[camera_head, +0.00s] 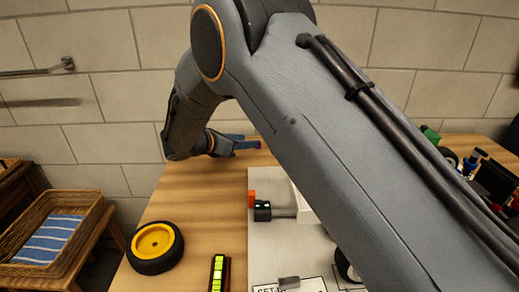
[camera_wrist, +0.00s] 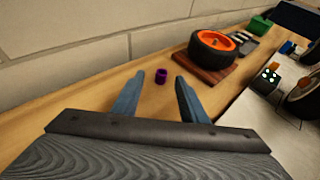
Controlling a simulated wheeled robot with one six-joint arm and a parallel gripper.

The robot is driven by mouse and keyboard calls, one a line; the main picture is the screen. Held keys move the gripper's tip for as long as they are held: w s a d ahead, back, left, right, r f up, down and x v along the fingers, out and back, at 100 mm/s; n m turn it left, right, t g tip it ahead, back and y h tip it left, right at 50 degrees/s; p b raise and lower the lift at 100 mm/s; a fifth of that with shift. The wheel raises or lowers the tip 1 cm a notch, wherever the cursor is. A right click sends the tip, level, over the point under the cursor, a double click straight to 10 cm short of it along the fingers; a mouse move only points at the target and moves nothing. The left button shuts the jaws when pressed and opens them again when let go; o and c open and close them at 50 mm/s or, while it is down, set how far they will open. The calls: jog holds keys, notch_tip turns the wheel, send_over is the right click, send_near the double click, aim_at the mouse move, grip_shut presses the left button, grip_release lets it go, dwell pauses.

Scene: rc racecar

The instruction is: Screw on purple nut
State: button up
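The purple nut (camera_wrist: 161,76) is small and sits on the wooden table, seen in the wrist view between and slightly beyond my fingertips. In the head view a bit of purple (camera_head: 259,145) shows at the tip of my gripper (camera_head: 246,143). My gripper also shows in the wrist view (camera_wrist: 159,82), with its two blue fingers apart and nothing held. I cannot tell how far the nut is from the fingertips. A black wheel with an orange rim (camera_wrist: 216,41) rests on a brown block, to the right of the nut in the wrist view.
A black wheel with a yellow rim (camera_head: 154,243) lies at the table's left front. A light board (camera_head: 232,228) with parts lies to its right; my arm hides much of it. A wicker basket (camera_head: 84,236) stands off the left side. A tiled wall (camera_head: 100,150) rises behind the table.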

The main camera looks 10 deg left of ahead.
aim_at(258, 148)
jog(key=x, duration=0.7)
jog(key=shift+d+f, duration=0.15)
jog(key=shift+d, duration=0.05)
grip_shut()
